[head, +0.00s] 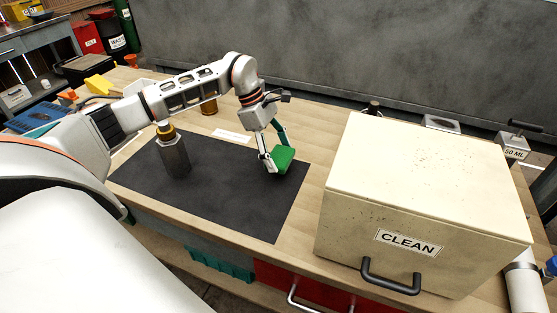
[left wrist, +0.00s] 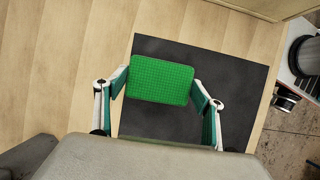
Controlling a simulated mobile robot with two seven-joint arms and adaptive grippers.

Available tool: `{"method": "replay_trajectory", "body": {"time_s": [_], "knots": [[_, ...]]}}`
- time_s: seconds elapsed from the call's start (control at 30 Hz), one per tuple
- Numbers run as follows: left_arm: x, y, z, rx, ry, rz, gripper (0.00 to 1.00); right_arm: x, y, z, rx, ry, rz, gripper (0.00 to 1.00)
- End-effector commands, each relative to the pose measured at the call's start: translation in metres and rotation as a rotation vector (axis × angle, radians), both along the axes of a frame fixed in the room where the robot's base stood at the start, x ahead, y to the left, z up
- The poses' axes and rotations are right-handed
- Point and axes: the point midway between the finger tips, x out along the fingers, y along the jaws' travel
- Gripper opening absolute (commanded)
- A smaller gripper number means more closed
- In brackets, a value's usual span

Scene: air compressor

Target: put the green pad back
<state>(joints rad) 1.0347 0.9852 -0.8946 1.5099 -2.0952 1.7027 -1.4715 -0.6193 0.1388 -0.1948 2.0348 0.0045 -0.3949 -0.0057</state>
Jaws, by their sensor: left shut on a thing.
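The green pad (head: 284,158) is a small flat block with a textured face. My left gripper (head: 275,156) is shut on it, one finger on each side, over the right part of the dark mat (head: 240,205). In the left wrist view the pad (left wrist: 161,80) sits between the two fingertips of my left gripper (left wrist: 160,82), with the mat (left wrist: 240,95) behind it. I cannot tell the exact gap between pad and mat. My right gripper is not in view.
A large cream box (head: 400,200) labelled CLEAN, with a black front handle, stands right of the mat. A grey hexagonal post with a brass top (head: 174,155) stands on the mat's left. An amber jar (head: 209,105) and a white label (head: 232,136) are behind. The mat's front is clear.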

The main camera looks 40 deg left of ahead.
Motion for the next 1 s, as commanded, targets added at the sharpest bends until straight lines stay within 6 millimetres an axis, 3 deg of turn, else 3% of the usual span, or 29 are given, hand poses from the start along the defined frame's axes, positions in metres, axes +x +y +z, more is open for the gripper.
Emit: {"method": "replay_trajectory", "body": {"time_s": [0.03, 0.17, 0.57, 0.6, 0.63, 1.0], "knots": [[-0.001, 0.0, -0.012, 0.0, 0.005, 0.0, 0.52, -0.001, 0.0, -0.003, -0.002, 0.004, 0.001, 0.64], [-0.001, 0.0, -0.027, -0.001, 0.004, -0.001, 0.52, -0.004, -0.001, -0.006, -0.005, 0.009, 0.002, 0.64], [0.0, 0.0, -0.031, 0.0, 0.001, 0.001, 0.52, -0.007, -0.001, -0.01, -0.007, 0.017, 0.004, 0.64], [0.0, 0.0, -0.031, 0.0, 0.001, 0.0, 0.76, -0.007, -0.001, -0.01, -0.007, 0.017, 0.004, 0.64], [0.0, 0.0, -0.031, 0.0, 0.001, 0.0, 0.84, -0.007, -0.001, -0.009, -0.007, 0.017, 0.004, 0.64], [0.0, 0.0, -0.029, 0.0, 0.0, 0.0, 0.85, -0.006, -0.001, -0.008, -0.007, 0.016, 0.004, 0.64]]}}
